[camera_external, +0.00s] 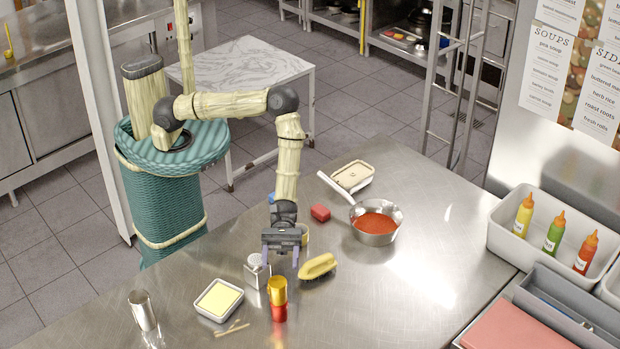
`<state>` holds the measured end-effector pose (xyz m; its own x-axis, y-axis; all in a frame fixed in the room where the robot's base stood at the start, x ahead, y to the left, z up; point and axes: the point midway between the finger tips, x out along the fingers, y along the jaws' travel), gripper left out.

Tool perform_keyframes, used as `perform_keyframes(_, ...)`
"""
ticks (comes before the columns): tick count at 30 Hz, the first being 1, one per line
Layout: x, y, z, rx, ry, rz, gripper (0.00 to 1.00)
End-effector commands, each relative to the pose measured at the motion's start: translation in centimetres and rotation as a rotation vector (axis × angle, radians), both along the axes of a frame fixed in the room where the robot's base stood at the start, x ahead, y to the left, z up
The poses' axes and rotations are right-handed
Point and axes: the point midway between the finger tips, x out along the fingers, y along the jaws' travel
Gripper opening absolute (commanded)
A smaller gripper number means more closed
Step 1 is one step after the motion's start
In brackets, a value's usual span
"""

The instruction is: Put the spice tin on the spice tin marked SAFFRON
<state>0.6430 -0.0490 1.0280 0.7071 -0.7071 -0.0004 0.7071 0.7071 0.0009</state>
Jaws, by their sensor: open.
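A yellow spice tin (277,292) stands upright on top of a red tin (279,313) near the front of the steel counter. The two look stacked and roughly in line. No label can be read at this size, so I cannot tell which is marked SAFFRON. My gripper (281,261) is open and empty, with its fingers pointing down. In the picture it is just above the stack and looks clear of it.
A metal shaker (256,271), a dish with a yellow block (219,300) and a yellow brush (317,266) are close around the stack. A steel cup (142,310) stands at left, a pan of red sauce (376,222) behind right. The front right counter is clear.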

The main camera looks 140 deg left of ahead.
Motion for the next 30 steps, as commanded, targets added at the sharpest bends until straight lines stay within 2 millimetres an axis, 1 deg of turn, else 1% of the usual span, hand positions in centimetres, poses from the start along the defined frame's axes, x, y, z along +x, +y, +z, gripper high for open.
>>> perform_keyframes(16, 0.0, 0.0, 0.0, 0.001, 0.001, -0.002, 0.63)
perform_keyframes(20, -0.8, -1.0, 0.5, 0.037, -0.008, -0.054, 0.63)
perform_keyframes(23, -2.6, -2.8, 1.3, 0.119, -0.025, -0.161, 0.63)
perform_keyframes(25, -4.7, -4.4, 1.9, 0.208, -0.044, -0.272, 0.63)
perform_keyframes(26, -5.7, -5.1, 2.1, 0.255, -0.052, -0.327, 0.63)
perform_keyframes(27, -7.3, -5.9, 2.4, 0.319, -0.067, -0.402, 0.63)
perform_keyframes(29, -9.6, -6.7, 2.8, 0.423, -0.089, -0.512, 0.63)
perform_keyframes(30, -11.2, -7.0, 2.9, 0.492, -0.105, -0.584, 0.63)
